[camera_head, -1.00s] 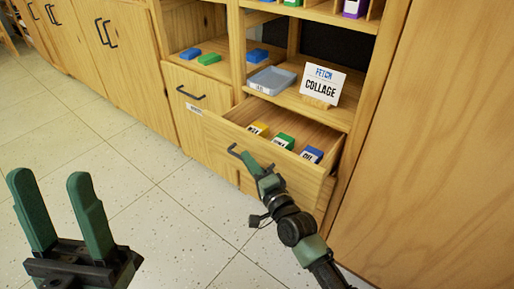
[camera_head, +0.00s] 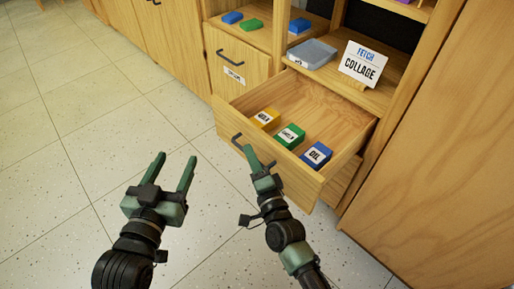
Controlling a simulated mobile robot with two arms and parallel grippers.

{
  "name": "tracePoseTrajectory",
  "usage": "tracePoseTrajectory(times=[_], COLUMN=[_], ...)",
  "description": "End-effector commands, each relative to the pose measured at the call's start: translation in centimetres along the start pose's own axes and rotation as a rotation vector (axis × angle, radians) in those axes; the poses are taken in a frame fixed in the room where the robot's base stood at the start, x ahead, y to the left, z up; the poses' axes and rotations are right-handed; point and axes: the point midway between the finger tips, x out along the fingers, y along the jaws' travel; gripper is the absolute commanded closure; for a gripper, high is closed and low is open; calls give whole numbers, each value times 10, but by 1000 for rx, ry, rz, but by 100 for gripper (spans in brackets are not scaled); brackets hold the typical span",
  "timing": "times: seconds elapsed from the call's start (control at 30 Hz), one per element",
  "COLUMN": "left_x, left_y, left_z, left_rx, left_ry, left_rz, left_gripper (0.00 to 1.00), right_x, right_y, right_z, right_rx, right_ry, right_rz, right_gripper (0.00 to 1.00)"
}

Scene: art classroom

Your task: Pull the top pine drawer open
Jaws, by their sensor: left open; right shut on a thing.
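The top pine drawer (camera_head: 279,170) stands well open below the shelf, its inside in view. Inside lie a yellow box (camera_head: 266,118), a green box (camera_head: 290,136) and a blue box (camera_head: 316,154), each with a white label. A dark bar handle (camera_head: 236,139) is on the drawer's front. My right gripper (camera_head: 252,158) is at that handle and shut on it; the exact grip is partly hidden by the fingers. My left gripper (camera_head: 171,172) is open and empty over the floor, left of the drawer and apart from it.
A closed drawer front (camera_head: 236,66) with its own handle is left of the open one. A grey tray (camera_head: 312,54) and a "FETCH COLLAGE" sign (camera_head: 362,64) stand on the shelf above. A tall wood panel (camera_head: 440,170) is at right. The tiled floor (camera_head: 100,140) at left is clear.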

Motion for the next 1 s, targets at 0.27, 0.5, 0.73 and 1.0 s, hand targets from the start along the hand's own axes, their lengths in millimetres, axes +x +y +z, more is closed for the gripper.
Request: tracePoseTrajectory(times=[0.27, 0.5, 0.73, 1.0], left_x=[-1, -1, -1, -2], left_y=[-1, -1, -1, -2], left_z=[9, 8, 8, 13], left_rx=[1, 1, 1, 1], left_ry=[-43, -42, -41, -77], left_rz=[-3, -3, -3, -4], left_gripper=[46, 46, 46, 46], right_x=[-2, -2, -2, -11], right_y=[1, 1, 0, 0], right_z=[5, 5, 4, 4], right_rx=[0, 0, 0, -1], right_ry=[-3, -3, -1, -2], right_rz=[4, 4, 2, 3], right_gripper=[100, 86, 68, 68])
